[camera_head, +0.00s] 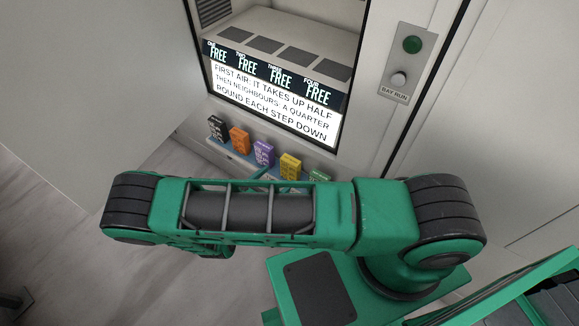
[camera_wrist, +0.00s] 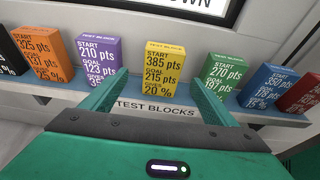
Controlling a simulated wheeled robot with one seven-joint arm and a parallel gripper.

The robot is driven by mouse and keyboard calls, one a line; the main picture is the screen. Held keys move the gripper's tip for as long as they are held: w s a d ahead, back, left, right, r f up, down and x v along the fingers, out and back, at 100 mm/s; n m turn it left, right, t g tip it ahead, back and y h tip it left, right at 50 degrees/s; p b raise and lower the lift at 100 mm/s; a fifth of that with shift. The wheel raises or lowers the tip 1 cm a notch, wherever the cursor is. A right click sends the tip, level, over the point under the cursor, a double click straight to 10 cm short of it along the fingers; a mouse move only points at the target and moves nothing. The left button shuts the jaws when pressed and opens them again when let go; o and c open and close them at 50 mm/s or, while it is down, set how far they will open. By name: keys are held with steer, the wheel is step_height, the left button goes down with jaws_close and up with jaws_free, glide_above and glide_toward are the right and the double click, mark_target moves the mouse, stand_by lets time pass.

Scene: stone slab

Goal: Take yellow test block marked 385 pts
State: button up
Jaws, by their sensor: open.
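The yellow test block (camera_wrist: 165,70) reads "START 385 pts, GOAL 215 pts" and a third line ending in 20 %. It stands upright on a blue-grey shelf (camera_wrist: 133,87), above the label "TEST BLOCKS". In the wrist view my gripper (camera_wrist: 155,92) is open, its two green fingers pointing towards the block, one on each side of its lower part. I cannot tell whether the fingers reach past its front face. In the head view the yellow block (camera_head: 290,166) shows beyond my arm, and the gripper is mostly hidden by the arm.
A purple block (camera_wrist: 98,58) stands left of the yellow one and a green block (camera_wrist: 224,75) right. An orange block (camera_wrist: 42,52), a blue block (camera_wrist: 268,86) and a red block (camera_wrist: 301,95) stand farther out. Above is a lit cabinet with a text panel (camera_head: 272,100).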

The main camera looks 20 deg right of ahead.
mark_target(288, 169)
steer(key=x, duration=0.9)
steer(key=shift+s+d, duration=0.1)
steer(key=shift+d, duration=0.2)
steer(key=shift+c, duration=0.2)
steer(key=c, duration=1.4)
steer(key=shift+c, duration=0.2)
